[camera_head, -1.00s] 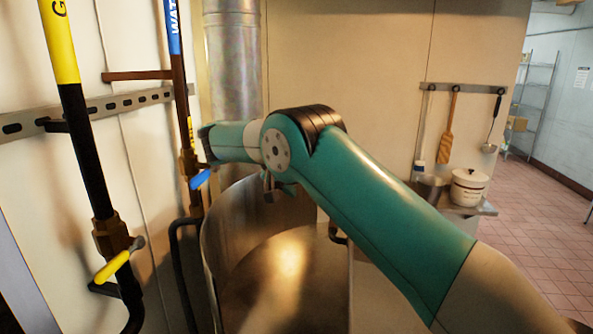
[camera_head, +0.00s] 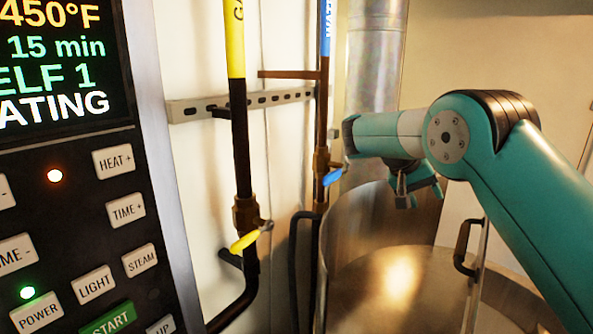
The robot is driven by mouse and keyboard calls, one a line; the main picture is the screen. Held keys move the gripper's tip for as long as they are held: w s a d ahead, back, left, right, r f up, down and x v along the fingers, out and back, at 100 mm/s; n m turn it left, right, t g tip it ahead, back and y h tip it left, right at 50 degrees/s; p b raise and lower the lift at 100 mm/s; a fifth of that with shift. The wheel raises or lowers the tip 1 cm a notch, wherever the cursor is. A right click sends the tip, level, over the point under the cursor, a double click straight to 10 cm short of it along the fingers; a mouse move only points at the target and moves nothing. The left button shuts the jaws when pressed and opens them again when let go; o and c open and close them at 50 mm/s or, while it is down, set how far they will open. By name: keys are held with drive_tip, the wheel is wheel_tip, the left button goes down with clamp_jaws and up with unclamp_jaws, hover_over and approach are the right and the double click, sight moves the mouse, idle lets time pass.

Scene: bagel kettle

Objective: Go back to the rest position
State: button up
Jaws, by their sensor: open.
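My gripper (camera_head: 405,196) shows partly, below the wrist of my teal arm, above the rim of the large metal kettle (camera_head: 385,235). Nothing shows held in it. The blue valve handle (camera_head: 332,176) on the water pipe (camera_head: 327,100) is just left of my wrist; I cannot tell whether they touch. The yellow valve handle (camera_head: 246,241) on the gas pipe (camera_head: 241,140) is further left, apart from my arm.
A control panel (camera_head: 112,235) with a lit display (camera_head: 62,70) fills the left side. A slotted metal rail (camera_head: 205,106) runs along the wall behind the pipes. A metal duct (camera_head: 373,75) rises behind the kettle. A dark handle (camera_head: 466,248) sits at the kettle's right.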

drive_tip(key=s+a+f+n+y+b, duration=0.4)
drive_tip(key=s+a+f+b, duration=0.1)
drive_tip(key=s, duration=0.7)
drive_tip(key=s+a+f+n+y+b, duration=0.3)
drive_tip(key=s+a+f+y+b, duration=0.1)
drive_tip(key=s, duration=0.9)
drive_tip(key=s+a+f+n+y+b, duration=0.3)
drive_tip(key=s+a+b, duration=0.4)
drive_tip(key=s, duration=0.6)
wheel_tip(320, 180, down, 3)
drive_tip(key=shift+a+r+n+g+y, duration=0.1)
drive_tip(key=shift+a+n+g+y, duration=0.25)
drive_tip(key=shift+a+n, duration=0.5)
